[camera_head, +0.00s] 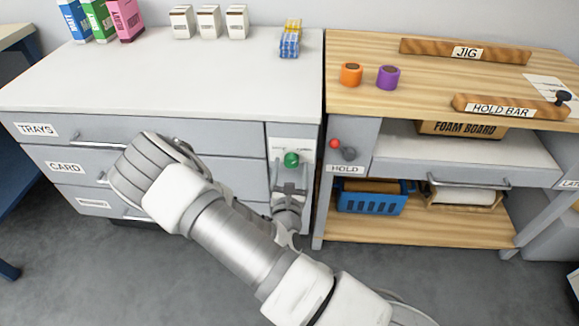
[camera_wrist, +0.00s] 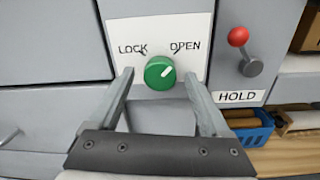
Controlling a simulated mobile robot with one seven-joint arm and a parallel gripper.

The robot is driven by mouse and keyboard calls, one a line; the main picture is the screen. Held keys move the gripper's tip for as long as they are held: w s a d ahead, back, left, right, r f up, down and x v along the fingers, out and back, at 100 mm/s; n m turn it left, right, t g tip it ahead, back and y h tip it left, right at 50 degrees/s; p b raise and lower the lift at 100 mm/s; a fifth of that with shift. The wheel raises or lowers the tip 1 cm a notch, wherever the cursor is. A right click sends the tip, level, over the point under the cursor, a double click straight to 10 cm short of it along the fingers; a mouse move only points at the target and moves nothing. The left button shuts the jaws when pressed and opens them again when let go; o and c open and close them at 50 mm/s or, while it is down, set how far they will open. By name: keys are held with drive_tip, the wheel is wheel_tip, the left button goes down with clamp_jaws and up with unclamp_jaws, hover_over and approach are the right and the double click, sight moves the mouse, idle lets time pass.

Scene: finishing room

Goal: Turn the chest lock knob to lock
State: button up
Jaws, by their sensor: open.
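The green lock knob (camera_wrist: 160,73) sits on a white plate (camera_wrist: 135,27) lettered LOCK on the left and OPEN on the right. Its pale mark points up and right, toward OPEN. In the head view the knob (camera_head: 291,160) is on the narrow panel at the right end of the grey chest (camera_head: 225,138). My gripper (camera_wrist: 159,76) is open, with one finger on each side of the knob in the picture. I cannot tell whether the fingers touch it. In the head view my gripper (camera_head: 290,187) is just below the knob, partly hidden by my arm.
Right of the knob is a red-balled HOLD lever (camera_wrist: 240,40) on the wooden bench (camera_head: 350,98). A blue basket (camera_head: 372,203) stands on the bench's lower shelf. Drawer handles (camera_head: 95,141) stick out from the chest's front. Small boxes stand on the chest top.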

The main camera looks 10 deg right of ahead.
clamp_jaws()
idle(0.4)
